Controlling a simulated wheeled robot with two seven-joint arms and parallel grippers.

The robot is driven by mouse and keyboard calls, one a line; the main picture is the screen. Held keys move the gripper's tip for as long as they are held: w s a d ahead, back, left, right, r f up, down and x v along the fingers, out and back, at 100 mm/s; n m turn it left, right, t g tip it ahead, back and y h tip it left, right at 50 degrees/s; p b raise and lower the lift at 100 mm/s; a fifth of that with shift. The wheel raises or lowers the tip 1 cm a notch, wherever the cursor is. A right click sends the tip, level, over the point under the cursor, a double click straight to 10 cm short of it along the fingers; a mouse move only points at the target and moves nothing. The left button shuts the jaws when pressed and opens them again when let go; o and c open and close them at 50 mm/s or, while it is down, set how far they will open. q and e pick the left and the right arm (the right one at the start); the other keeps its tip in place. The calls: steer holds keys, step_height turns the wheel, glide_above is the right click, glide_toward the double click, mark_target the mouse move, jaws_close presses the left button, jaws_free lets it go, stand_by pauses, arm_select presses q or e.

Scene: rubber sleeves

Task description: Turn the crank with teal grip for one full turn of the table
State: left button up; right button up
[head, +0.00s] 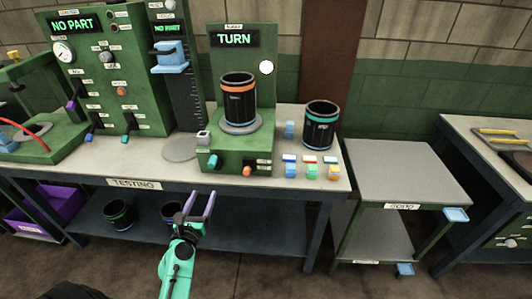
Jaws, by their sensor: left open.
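The green turning station stands on the testing bench under a display (234,38) reading TURN. On it a black sleeve with an orange band (238,89) stands upright on a round grey table (240,126). A small teal grip (213,162) shows low on the station's front left; its crank arm is too small to make out. My right gripper is not in view.
A black sleeve with a teal band (321,122) and several small coloured blocks (312,170) are right of the station. A green panel (104,70) reading NO PART is left, with levers below. A grey cart (403,170) stands right.

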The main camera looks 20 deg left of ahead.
mark_target(211, 167)
arm_select(q)
steer(key=shift+n, duration=0.6)
steer(key=w+a, duration=0.1)
steer(key=w, duration=0.1)
steer(key=w+a+r, duration=0.1)
steer(key=w, duration=0.1)
steer(key=w+a+r, duration=0.1)
steer(key=w, duration=0.1)
steer(key=shift+w, duration=0.1)
steer(key=b+x, duration=0.1)
steer(key=x, duration=0.6)
steer(key=shift+w+d, duration=0.1)
steer(key=shift+w, duration=0.35)
steer(key=shift+r, duration=0.15)
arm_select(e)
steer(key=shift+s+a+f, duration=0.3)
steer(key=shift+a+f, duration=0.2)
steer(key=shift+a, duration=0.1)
arm_select(q)
jaws_close()
